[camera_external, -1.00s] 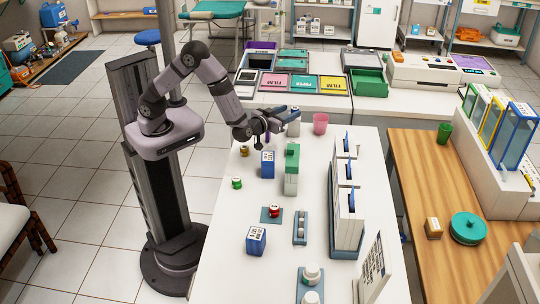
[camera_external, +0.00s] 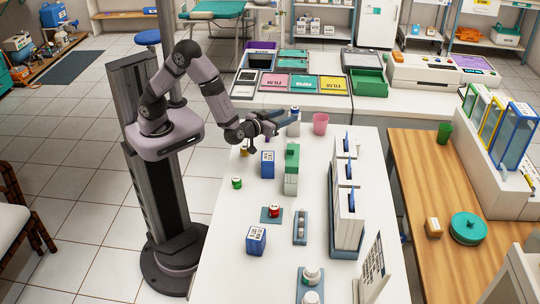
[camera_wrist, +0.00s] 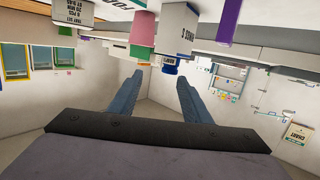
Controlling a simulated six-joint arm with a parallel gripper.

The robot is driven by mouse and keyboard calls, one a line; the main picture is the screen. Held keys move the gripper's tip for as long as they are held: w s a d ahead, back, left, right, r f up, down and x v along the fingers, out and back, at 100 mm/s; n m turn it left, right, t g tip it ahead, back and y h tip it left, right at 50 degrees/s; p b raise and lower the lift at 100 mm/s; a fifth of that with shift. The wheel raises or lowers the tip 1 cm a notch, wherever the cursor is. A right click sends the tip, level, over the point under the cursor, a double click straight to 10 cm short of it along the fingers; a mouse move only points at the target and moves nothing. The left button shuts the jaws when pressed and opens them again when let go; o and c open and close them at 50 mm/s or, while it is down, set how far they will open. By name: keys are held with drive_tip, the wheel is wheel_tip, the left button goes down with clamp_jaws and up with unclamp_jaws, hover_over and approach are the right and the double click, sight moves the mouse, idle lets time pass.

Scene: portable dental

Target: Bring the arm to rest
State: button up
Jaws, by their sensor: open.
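My gripper (camera_external: 273,124) is above the far left part of the white table (camera_external: 232,222) in the external view. In the wrist view my gripper (camera_wrist: 158,88) shows two blue-grey fingers spread apart with nothing between them. A white bottle with a blue cap (camera_external: 294,122) stands just right of the fingers; whether they touch it I cannot tell. In the wrist view the bottle (camera_wrist: 175,42) appears upside down beyond the fingertips. A pink cup (camera_external: 320,123) stands further right.
A blue box (camera_external: 267,165) and a green-topped block (camera_external: 291,170) stand nearer on the table. A rack with white holders (camera_external: 347,205) lines its right side. Film trays (camera_external: 303,85) lie on the back counter. The space above the table's left edge is clear.

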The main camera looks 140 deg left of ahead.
drive_tip(key=w+d+r+m+t+h, duration=0.1)
drive_tip(key=w+d+m+t, duration=0.1)
drive_tip(key=w, duration=0.4)
drive_tip(key=w+d+r+m+t+h, duration=0.2)
drive_tip(key=w+d+t, duration=0.3)
drive_tip(key=w, duration=0.1)
drive_tip(key=w+d+r+m+t+h, duration=0.1)
drive_tip(key=w+d+r+m+t, duration=0.1)
drive_tip(key=w, duration=0.4)
drive_tip(key=shift+d+r+t+h, duration=0.2)
drive_tip(key=shift+d+t+h, duration=0.1)
drive_tip(key=shift+d+t, duration=0.65)
drive_tip(key=w+d+m+h+p, duration=0.1)
drive_tip(key=d+m+h+p, duration=0.2)
drive_tip(key=d+m+h, duration=1.05)
drive_tip(key=s+d+f+g+p, duration=0.1)
drive_tip(key=s+d+g+p, duration=0.1)
drive_tip(key=s+d, duration=0.3)
drive_tip(key=s+d+f+g+y+p, duration=0.1)
drive_tip(key=s+d+g, duration=0.3)
drive_tip(key=s, duration=0.8)
drive_tip(key=s+d+f+g+y+p, duration=0.1)
drive_tip(key=s+d+f+g+p, duration=0.1)
drive_tip(key=s+d, duration=0.4)
drive_tip(key=shift+s+f+g+p, duration=0.45)
drive_tip(key=shift+s+g, duration=0.2)
drive_tip(key=shift+s, duration=0.55)
